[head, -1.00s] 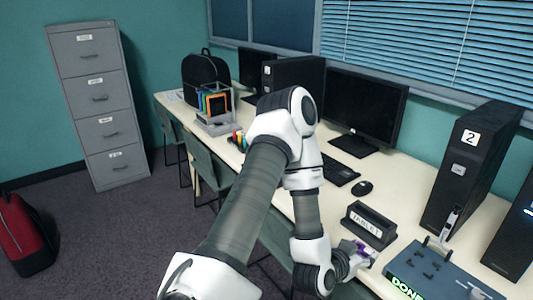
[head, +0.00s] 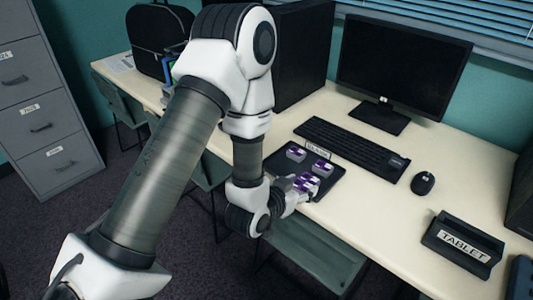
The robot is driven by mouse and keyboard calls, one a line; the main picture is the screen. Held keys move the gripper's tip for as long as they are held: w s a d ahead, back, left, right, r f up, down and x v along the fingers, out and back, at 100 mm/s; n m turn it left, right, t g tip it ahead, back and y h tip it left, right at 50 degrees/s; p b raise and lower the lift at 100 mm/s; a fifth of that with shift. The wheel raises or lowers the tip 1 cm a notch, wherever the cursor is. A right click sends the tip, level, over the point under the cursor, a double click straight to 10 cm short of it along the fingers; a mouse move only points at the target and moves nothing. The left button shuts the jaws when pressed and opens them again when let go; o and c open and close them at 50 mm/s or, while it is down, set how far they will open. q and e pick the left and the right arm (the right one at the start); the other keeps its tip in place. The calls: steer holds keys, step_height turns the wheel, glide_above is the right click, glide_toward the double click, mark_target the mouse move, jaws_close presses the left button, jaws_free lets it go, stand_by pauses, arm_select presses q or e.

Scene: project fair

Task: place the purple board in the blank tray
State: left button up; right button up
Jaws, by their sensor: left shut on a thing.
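A dark tray (head: 322,186) with a small label plate (head: 319,151) at its back lies on the desk, left of the keyboard. The label's text is too small to read surely. Two purple-and-white boards, one at the back left (head: 296,152) and one toward the right (head: 321,168), sit in the tray. My left gripper (head: 306,190) is at the tray's front and shut on a purple board (head: 306,183). I cannot tell whether this board touches the tray floor. The arm and wrist hide the tray's left part. My right gripper is out of view.
A keyboard (head: 350,148), monitor (head: 402,70) and mouse (head: 422,183) stand behind and right of the tray. A TABLET holder (head: 463,243) is at the lower right. A chair (head: 312,255) is under the front edge. Desk between tray and holder is clear.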

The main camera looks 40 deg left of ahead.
arm_select(q)
steer(key=shift+d+f+m+h, duration=0.25)
steer(key=shift+f+m+h, duration=0.05)
steer(key=shift+f, duration=0.05)
steer(key=shift+w+d+f, duration=0.1)
steer(key=shift+d+f, duration=0.05)
steer(key=shift+d, duration=0.1)
steer(key=shift+w+a, duration=0.1)
steer(key=shift+w, duration=0.2)
steer(key=p, duration=0.1)
glide_above(286, 172)
steer(key=shift+s+d+f, duration=0.15)
steer(key=shift+d+f, duration=0.25)
steer(key=shift+f, duration=0.2)
steer(key=shift+w+a+f, duration=0.1)
steer(key=shift+w+a, duration=0.15)
steer(key=shift+a, duration=0.05)
step_height(286, 172, down, 4)
steer(key=shift+w+a+r, duration=0.1)
steer(key=shift+r, duration=0.1)
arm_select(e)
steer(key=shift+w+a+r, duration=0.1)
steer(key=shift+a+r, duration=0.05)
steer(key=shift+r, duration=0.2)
